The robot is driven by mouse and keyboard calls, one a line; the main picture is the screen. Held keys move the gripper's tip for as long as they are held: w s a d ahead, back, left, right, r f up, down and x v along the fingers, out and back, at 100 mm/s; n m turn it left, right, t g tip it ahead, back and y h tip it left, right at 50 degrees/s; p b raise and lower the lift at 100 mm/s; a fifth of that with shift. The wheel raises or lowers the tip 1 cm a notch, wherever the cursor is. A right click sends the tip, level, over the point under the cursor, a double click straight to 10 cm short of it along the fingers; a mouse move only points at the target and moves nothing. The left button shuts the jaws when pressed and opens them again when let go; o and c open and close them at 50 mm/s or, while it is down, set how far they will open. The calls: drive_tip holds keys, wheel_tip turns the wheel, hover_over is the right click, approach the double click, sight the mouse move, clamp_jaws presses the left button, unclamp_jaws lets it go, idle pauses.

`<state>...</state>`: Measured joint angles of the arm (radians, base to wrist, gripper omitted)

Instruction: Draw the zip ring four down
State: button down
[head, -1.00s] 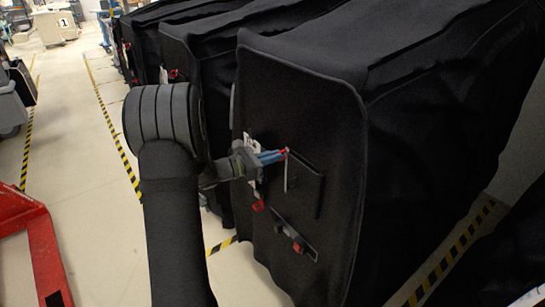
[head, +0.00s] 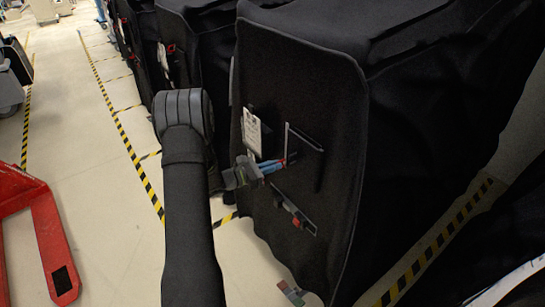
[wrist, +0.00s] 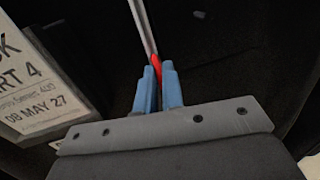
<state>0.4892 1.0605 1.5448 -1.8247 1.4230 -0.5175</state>
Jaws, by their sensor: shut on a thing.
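The zip ring, a red pull (wrist: 156,64), sits between the two blue fingertips of my gripper (wrist: 158,88) in the wrist view. My gripper is shut on it. In the head view my gripper (head: 274,167) is at the front of the nearest black-covered cart (head: 320,90), with a bit of red at its fingertips. The pale zip line (wrist: 143,25) runs up from the ring in the wrist view, and it also shows in the head view (head: 286,140). A white label reading "RT 4" and "08 MAY 27" (wrist: 30,90) is left of the fingers.
A grey strip with a red piece (head: 296,217) lies on the cover below my gripper. More covered carts (head: 205,45) stand behind, to the left. A red pallet jack (head: 45,235) is at the lower left. Clear floor (head: 90,190) lies between them.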

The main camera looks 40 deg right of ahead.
drive_tip(key=shift+f, duration=0.1)
drive_tip(key=c, duration=1.5)
unclamp_jaws()
drive_tip(key=shift+c, duration=0.2)
drive_tip(key=w+a, duration=0.3)
drive_tip(key=a, duration=1.4)
drive_tip(key=shift+w, duration=0.2)
drive_tip(key=s+d, duration=0.3)
drive_tip(key=d, duration=1.4)
drive_tip(key=shift+s+r, duration=0.2)
